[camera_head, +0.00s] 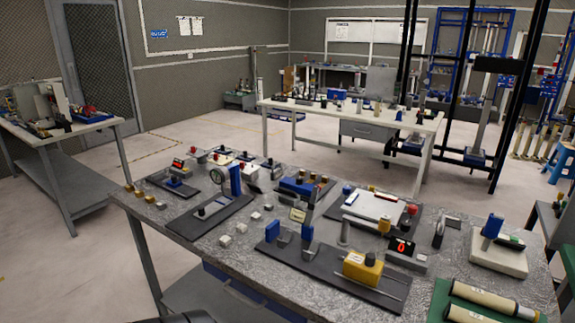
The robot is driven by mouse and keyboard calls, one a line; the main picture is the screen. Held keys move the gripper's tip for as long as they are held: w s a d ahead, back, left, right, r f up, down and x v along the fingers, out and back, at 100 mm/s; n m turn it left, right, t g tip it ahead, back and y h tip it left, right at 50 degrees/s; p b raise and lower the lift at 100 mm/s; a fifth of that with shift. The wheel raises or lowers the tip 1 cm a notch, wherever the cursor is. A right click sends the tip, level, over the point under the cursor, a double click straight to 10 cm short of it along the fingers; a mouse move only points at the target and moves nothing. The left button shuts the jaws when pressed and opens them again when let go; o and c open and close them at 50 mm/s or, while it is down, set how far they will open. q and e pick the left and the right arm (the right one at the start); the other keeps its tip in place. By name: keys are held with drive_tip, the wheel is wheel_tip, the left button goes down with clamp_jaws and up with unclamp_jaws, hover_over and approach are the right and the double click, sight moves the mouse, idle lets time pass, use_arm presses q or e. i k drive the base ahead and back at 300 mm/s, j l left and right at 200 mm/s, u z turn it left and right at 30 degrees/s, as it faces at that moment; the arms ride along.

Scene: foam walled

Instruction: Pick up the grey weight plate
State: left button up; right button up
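I cannot pick out a grey weight plate with certainty. The near grey speckled table (205,262) carries lab apparatus and several small pale grey blocks (240,228), which look like cubes rather than a plate. A round-faced gauge (217,176) stands near the table's far left part. Neither gripper is recognisable. Only a dark shape (188,318) shows at the bottom left edge, perhaps part of me, too cut off to tell.
A yellow device (362,268) sits on a dark base at the table's front. Cylinders (485,298) lie on a green tray at front right. A white bench (350,118) stands behind, and a side table (55,136) at left. Pale floor between them is open.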

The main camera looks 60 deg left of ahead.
sight(276, 174)
drive_tip(key=i+j+u, duration=0.25)
drive_tip(key=i, duration=0.25)
drive_tip(key=i+j+u, duration=0.3)
drive_tip(key=i, duration=0.2)
drive_tip(key=l, duration=0.1)
